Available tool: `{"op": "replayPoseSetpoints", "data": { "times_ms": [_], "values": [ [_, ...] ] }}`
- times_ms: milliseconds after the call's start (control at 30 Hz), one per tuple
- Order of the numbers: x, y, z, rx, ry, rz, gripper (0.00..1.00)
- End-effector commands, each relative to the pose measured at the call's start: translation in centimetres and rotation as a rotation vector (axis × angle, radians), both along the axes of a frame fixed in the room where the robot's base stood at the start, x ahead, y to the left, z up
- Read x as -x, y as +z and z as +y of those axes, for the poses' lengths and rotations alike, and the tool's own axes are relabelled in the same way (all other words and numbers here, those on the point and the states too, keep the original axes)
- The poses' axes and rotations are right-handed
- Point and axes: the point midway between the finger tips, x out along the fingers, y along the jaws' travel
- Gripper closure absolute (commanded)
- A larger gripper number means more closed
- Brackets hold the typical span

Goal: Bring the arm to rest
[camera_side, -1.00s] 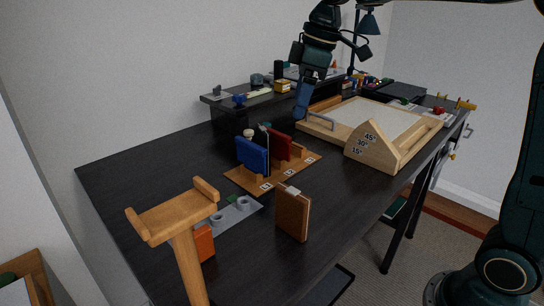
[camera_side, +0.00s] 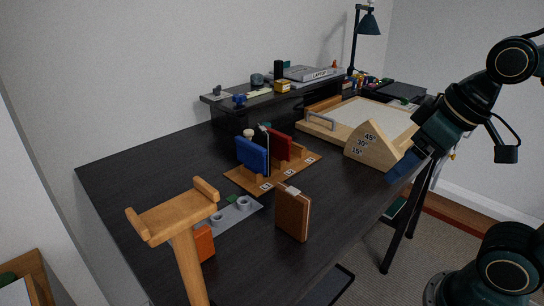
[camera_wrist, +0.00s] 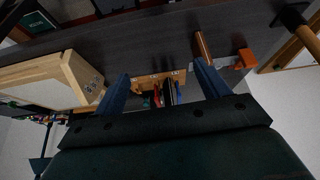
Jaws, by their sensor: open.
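My gripper (camera_side: 402,180) is at the right of the side view, beside the front edge of the desk and in front of the wooden angle board. It points down and left. In the wrist view my gripper (camera_wrist: 163,76) shows two blue fingers spread wide with nothing held between them. Beyond the fingers, a wooden rack (camera_wrist: 150,80) with red and blue upright items lies on the desk. The fingertips are partly against the dark desk in the side view, so their exact height is hard to tell.
A wooden T-shaped stand (camera_side: 175,215) is at front left. A lamp (camera_side: 368,24) stands at the back.

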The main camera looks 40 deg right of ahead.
Motion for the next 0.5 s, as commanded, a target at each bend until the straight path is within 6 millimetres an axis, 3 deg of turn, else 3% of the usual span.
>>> {"op": "replayPoseSetpoints", "data": {
  "times_ms": [200, 500],
  "values": [
    [1.51, -1.27, -0.41, -0.009, -0.049, -0.02, 0.26],
    [1.58, -1.35, -0.44, -0.009, -0.052, -0.019, 0.26]
  ]
}}
